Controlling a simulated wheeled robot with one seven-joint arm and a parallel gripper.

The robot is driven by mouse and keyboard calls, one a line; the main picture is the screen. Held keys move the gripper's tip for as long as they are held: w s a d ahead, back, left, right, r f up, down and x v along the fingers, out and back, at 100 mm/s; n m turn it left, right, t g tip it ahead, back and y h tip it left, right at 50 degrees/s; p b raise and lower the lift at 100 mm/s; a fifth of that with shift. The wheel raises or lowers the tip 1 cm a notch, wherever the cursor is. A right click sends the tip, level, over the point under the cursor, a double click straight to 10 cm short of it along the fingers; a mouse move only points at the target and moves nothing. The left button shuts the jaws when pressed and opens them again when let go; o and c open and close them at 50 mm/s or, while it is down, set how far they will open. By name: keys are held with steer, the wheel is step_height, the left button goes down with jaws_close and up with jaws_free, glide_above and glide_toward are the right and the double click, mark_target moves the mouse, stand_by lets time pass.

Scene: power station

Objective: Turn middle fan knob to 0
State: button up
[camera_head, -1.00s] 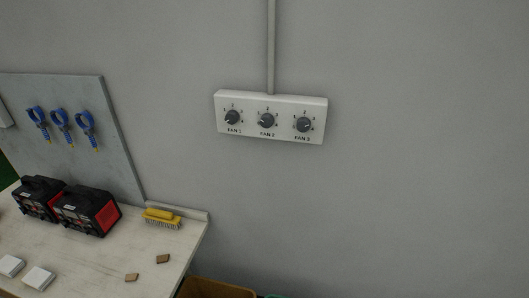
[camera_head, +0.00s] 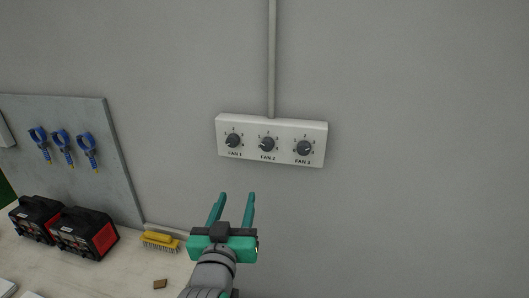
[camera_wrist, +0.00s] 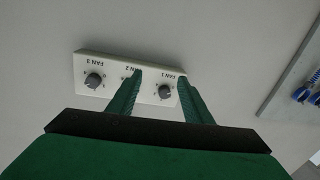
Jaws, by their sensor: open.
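A white panel (camera_head: 250,123) on the wall carries three dark round knobs labelled FAN 1, FAN 2 and FAN 3. The middle knob, FAN 2 (camera_head: 267,144), sits between the FAN 1 knob (camera_head: 233,140) and the FAN 3 knob (camera_head: 304,148). My green gripper (camera_head: 233,200) is open and empty, below and apart from the panel in the head view. In the wrist view the panel (camera_wrist: 113,67) appears upside down. There my gripper (camera_wrist: 160,78) has its fingertips either side of the FAN 1 knob (camera_wrist: 165,91), and one finger mostly hides the FAN 2 knob.
A conduit (camera_head: 271,60) runs up from the panel. At lower left a workbench holds black-red boxes (camera_head: 84,233) and a yellow brush (camera_head: 160,241). Blue tools (camera_head: 63,148) hang on a grey board (camera_head: 112,165). The wall right of the panel is clear.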

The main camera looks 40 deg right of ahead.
mark_target(266, 147)
steer(key=s+d+r+m+g+h, duration=0.1)
steer(key=s+d+r+m+h, duration=0.15)
steer(key=r, duration=0.55)
steer(key=shift+g+y, duration=0.3)
steer(key=shift+y, duration=0.05)
steer(key=x, duration=1.1)
steer(key=shift+s+d, duration=0.1)
steer(key=shift+d, duration=0.25)
steer(key=c, duration=1.1)
